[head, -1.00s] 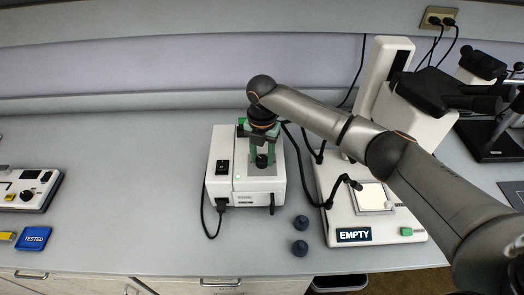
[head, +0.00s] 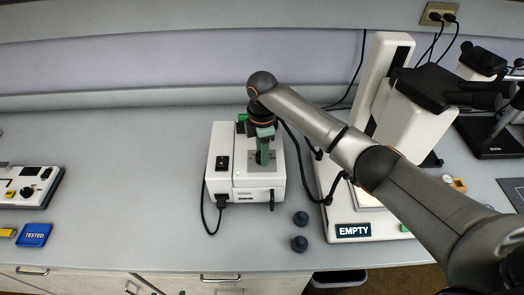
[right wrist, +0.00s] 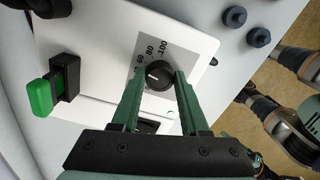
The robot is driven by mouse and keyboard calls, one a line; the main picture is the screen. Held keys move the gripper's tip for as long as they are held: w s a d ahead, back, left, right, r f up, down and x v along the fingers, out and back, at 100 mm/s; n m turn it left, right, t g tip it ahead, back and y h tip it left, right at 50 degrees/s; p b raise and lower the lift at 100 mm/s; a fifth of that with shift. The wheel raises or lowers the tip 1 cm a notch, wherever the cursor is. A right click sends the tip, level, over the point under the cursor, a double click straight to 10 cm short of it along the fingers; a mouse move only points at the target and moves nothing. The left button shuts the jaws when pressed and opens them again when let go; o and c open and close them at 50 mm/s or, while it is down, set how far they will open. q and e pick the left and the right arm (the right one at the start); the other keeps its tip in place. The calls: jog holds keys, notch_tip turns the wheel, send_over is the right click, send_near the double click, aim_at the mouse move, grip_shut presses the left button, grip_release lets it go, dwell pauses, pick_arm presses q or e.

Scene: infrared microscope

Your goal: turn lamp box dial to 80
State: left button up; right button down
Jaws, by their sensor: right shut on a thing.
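The white lamp box (head: 222,178) stands on the bench left of the microscope. Its black dial (right wrist: 158,75) shows in the right wrist view, with printed numbers up to 100 around its upper side. A pale line on the dial points roughly left in that view; I cannot tell the exact reading. My right gripper (right wrist: 158,76) is shut on the dial, with one green finger on each side. In the head view the right gripper (head: 264,160) reaches down onto the box top and hides the dial.
A black rocker switch (head: 222,162) and a green part (head: 241,118) are on the box. Two dark knobs (head: 300,218) lie right of it. The microscope base with its EMPTY sign (head: 353,230) is further right.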

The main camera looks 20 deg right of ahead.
jog(key=m, duration=0.7)
jog(key=shift+d, duration=0.1)
jog(key=shift+r, duration=0.1)
dwell(0.4)
jog(key=shift+c, duration=2)
grip_release()
notch_tip(320, 180, up, 12)
jog(key=shift+r, duration=0.2)
jog(key=shift+s, duration=0.15)
